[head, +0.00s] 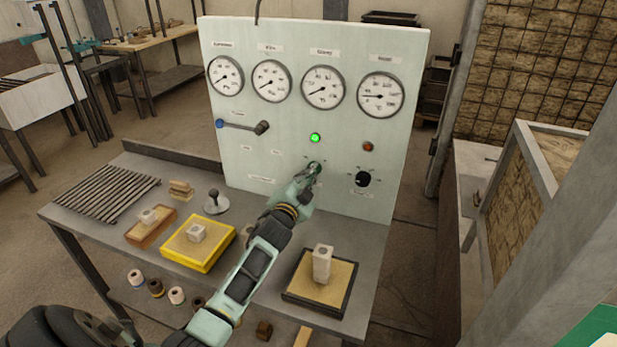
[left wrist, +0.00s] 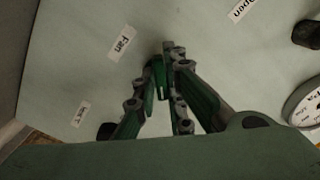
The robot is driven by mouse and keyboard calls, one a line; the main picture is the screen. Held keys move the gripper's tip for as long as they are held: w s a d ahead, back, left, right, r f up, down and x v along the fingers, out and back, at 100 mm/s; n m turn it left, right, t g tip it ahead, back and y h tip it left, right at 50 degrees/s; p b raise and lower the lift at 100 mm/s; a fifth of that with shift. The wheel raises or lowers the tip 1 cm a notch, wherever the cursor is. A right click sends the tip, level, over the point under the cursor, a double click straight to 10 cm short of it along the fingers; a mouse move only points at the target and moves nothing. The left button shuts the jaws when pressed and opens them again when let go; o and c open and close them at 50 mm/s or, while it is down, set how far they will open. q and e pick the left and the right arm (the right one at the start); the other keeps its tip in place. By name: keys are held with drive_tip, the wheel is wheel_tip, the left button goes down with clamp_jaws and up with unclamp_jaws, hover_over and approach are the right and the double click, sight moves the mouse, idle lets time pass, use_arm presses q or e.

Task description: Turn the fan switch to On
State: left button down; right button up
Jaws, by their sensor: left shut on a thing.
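A pale upright control panel (head: 270,170) stands at the back of the bench. My left gripper (head: 314,168) reaches to its lower middle, below a lit green lamp (head: 315,137). In the left wrist view the gripper's fingers (left wrist: 167,62) close together against the panel, beside a label reading Fan (left wrist: 122,42). They are shut on the fan switch, which they hide almost wholly, so its position cannot be told. A black knob (head: 362,179) sits free to the right, under an unlit red lamp (head: 368,146). My right gripper is out of view.
Several round gauges (head: 322,88) line the panel top. A blue-tipped lever (head: 240,125) sticks out at its left. On the bench are a yellow tray (head: 188,258), a black-rimmed tray (head: 293,297) with a pale block (head: 322,263), and a metal grate (head: 105,193).

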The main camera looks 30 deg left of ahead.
sight(313, 140)
use_arm(q)
drive_tip(key=c, duration=1.8)
unclamp_jaws()
wheel_tip(313, 140, up, 10)
